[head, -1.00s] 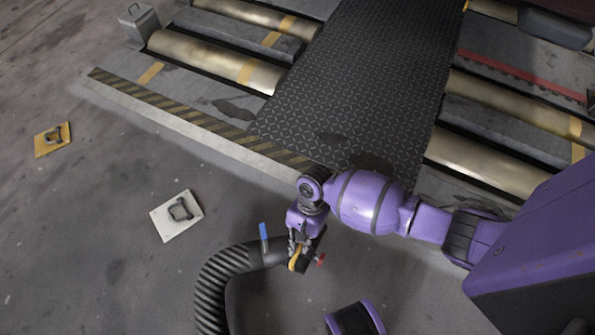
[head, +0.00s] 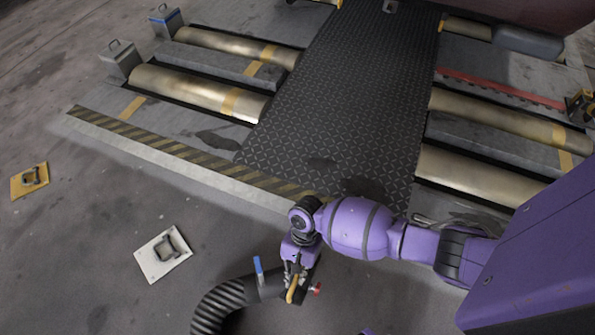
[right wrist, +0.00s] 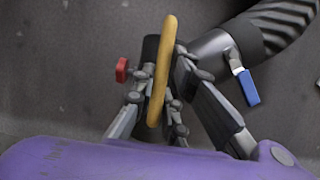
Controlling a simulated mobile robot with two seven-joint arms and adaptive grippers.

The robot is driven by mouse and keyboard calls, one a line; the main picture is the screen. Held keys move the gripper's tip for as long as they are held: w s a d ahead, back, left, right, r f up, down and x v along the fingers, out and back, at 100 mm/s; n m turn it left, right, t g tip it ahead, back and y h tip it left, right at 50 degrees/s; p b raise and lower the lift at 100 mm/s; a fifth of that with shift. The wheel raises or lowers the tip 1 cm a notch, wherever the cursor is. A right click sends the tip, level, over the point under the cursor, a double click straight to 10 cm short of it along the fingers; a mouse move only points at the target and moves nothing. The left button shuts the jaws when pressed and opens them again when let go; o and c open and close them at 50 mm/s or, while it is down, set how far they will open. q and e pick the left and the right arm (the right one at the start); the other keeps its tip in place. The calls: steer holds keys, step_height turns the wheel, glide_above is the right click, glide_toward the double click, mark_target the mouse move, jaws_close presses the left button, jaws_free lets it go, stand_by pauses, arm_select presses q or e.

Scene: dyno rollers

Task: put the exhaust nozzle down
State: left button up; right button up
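The exhaust nozzle (head: 270,287) is a dark tube at the end of a ribbed black hose, low in the middle of the head view. It has a blue lever (head: 258,268), a red knob (head: 316,289) and a yellow handle (head: 293,291). My right gripper (head: 296,268) is at the handle. In the right wrist view, the fingers of the right gripper (right wrist: 168,92) close on the yellow handle (right wrist: 162,65) from both sides. The nozzle body (right wrist: 215,52) lies behind it. Whether the nozzle touches the floor is unclear. My left gripper is out of view.
A white plate with a ring (head: 162,254) and a yellow one (head: 30,180) lie on the floor at left. A striped edge strip (head: 180,150) borders metal rollers (head: 195,92) and a dark tread plate (head: 335,90).

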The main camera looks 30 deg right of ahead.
steer(key=o, duration=0.3)
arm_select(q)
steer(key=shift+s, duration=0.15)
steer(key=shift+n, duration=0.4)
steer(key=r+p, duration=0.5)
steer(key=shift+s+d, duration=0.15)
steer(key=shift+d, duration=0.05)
arm_select(e)
steer(key=v, duration=1.2)
steer(key=shift+r, duration=0.15)
